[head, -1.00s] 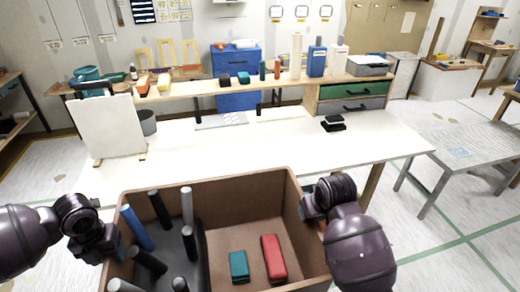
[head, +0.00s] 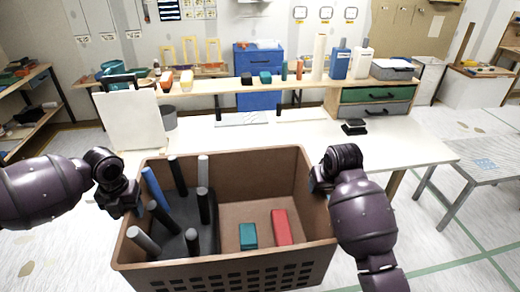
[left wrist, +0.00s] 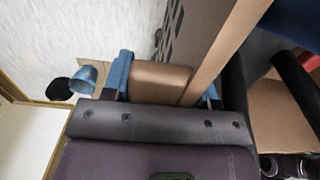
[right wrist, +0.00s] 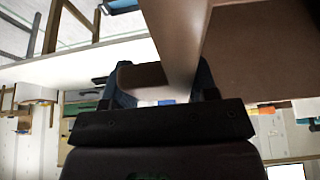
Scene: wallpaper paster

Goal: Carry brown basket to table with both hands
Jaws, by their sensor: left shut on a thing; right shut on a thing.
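The brown basket (head: 215,275) is in the lower middle of the head view, held up and roughly level, with perforated front wall. Inside are several dark and grey rods and a blue rod (head: 155,188) in a dark holder at left, plus a teal box (head: 248,236) and a red box (head: 281,227) at right. My left gripper (head: 128,200) is shut on the basket's left rim, also seen in the left wrist view (left wrist: 165,85). My right gripper (head: 318,183) is shut on its right rim. The white table (head: 270,140) is beyond; the basket's back rim overlaps its front edge in view.
A white panel (head: 133,120) on a stand is at the table's left, with a grey pot (head: 169,117) beside it. A small black object (head: 354,127) lies at the right. The tabletop's middle front is clear. A grey table (head: 475,155) stands to the right.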

